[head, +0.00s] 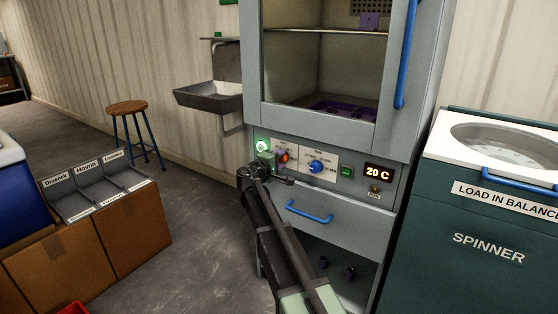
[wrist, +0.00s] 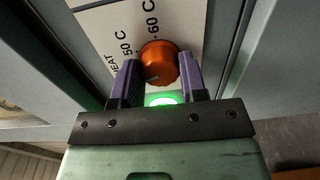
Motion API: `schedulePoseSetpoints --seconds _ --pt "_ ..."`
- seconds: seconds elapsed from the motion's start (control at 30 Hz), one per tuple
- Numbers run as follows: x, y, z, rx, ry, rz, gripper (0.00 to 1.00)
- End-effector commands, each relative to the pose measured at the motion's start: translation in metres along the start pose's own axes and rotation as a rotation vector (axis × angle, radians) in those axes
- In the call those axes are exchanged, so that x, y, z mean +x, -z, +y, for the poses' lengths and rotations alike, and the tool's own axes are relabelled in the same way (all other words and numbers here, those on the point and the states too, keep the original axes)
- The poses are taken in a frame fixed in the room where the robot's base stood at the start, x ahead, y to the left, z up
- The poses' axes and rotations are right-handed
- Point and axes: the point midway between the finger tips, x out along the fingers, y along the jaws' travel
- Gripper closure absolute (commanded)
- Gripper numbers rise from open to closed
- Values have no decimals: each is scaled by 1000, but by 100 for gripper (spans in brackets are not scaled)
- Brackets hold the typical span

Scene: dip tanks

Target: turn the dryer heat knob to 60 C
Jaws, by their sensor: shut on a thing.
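The dryer heat knob is orange; it shows small on the dryer's control panel in the head view (head: 284,156) and large in the wrist view (wrist: 157,60). My gripper (wrist: 154,82) has its two purple fingers closed on either side of the knob; in the head view my gripper (head: 272,162) is at the panel's left part. Labels HEAT, 50 C and 60 C show beside the knob in the wrist view. A short grey mark lies at the knob's lower edge there; I cannot tell which label it indicates. The dryer display (head: 378,173) reads 20 C.
A blue knob (head: 316,166) and a green button (head: 346,171) sit to the right on the panel. A green light (head: 263,145) glows by my gripper. A blue drawer handle (head: 309,212) is below. The spinner (head: 488,235) stands to the right.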

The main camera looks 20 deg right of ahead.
Motion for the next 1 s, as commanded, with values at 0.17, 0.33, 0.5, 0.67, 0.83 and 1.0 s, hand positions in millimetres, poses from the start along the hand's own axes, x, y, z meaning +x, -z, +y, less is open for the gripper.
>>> schedulePoseSetpoints --seconds 0.17,0.33,0.5,0.67,0.83,1.0 --pt "-1 -1 -1 166 3 4 84" --pt "-1 -1 -1 327 4 10 84" --pt "-1 -1 -1 488 5 15 84" --pt "-1 -1 -1 640 6 19 84" --pt "-1 -1 -1 801 7 23 84" --pt "-1 -1 -1 963 9 28 84"
